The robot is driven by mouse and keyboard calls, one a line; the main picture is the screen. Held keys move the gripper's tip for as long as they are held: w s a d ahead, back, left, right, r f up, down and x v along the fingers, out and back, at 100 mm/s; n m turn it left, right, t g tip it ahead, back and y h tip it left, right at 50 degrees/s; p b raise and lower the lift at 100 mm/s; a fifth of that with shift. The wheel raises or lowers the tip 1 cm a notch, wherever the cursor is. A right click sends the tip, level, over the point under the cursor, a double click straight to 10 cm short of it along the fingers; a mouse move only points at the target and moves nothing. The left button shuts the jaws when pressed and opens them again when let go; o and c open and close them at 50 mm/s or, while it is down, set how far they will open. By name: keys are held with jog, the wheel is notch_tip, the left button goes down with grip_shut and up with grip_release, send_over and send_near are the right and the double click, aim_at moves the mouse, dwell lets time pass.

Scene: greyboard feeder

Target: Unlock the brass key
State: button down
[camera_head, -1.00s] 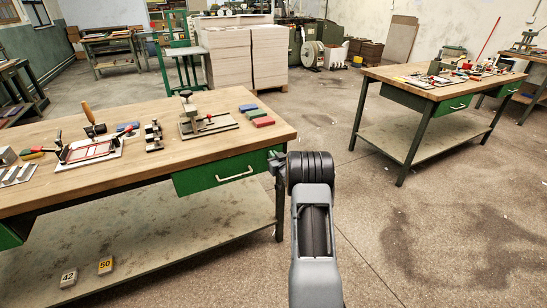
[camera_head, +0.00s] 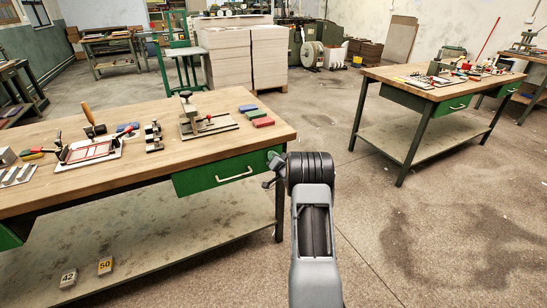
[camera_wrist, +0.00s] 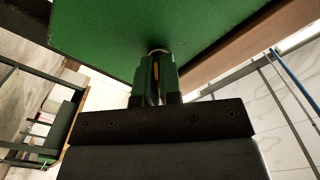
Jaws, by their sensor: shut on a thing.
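In the wrist view, my gripper (camera_wrist: 160,78) is shut on the brass key (camera_wrist: 155,70). Only a thin yellow strip of the key shows between the fingers. The fingertips are close up against a green panel (camera_wrist: 140,25), at a small pale round lock fitting (camera_wrist: 157,50). How deep the key sits is hidden by the fingers. In the head view, my gripper (camera_head: 273,168) is at the right end of the near workbench's green drawer unit (camera_head: 225,172); the key and lock cannot be made out there.
The near wooden workbench (camera_head: 235,100) carries a small press (camera_head: 195,120), coloured blocks and hand tools. A lower shelf (camera_head: 170,235) holds two number tags. A second bench (camera_head: 420,80) stands at the right. The floor between the benches is clear.

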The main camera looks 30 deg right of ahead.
jog(key=m+p, duration=0.1)
jog(key=m, duration=0.4)
jog(key=shift+f+m+p, duration=0.1)
jog(key=shift+m+p, duration=0.45)
jog(key=shift+m, duration=1.95)
jog(key=c, duration=1.3)
grip_release()
jog(key=shift+s, duration=0.1)
jog(key=s+a+p, duration=0.1)
jog(key=s, duration=1.2)
jog(key=shift+s+a, duration=0.3)
jog(key=shift+a, duration=0.05)
